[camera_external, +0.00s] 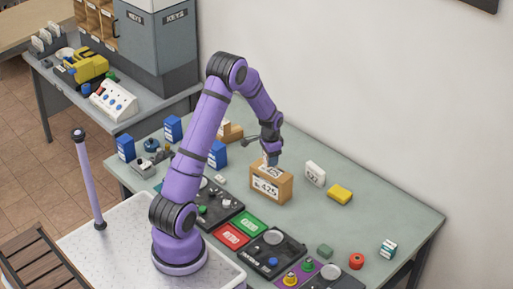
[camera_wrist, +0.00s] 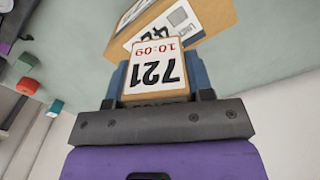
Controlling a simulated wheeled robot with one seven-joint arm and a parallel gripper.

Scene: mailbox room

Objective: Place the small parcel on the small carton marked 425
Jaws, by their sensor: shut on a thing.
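The small carton marked 425 (camera_external: 271,185) is a brown box standing upright on the green-grey table, its white label facing front. My gripper (camera_external: 272,160) points down right at the carton's top. It is shut on a small brown parcel with a white label reading 721 and 10:09, which shows between the blue fingers in the wrist view (camera_wrist: 155,72). In the external view the parcel is mostly hidden by the fingers. The carton (camera_wrist: 215,14) also shows just beyond the parcel in the wrist view. I cannot tell whether parcel and carton touch.
A white box (camera_external: 315,173) and a yellow block (camera_external: 340,195) lie right of the carton. Blue boxes (camera_external: 217,154) and a brown block (camera_external: 230,132) stand left and behind. Dark trays (camera_external: 273,250) and green and red pads sit in front. The table's right end is mostly clear.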

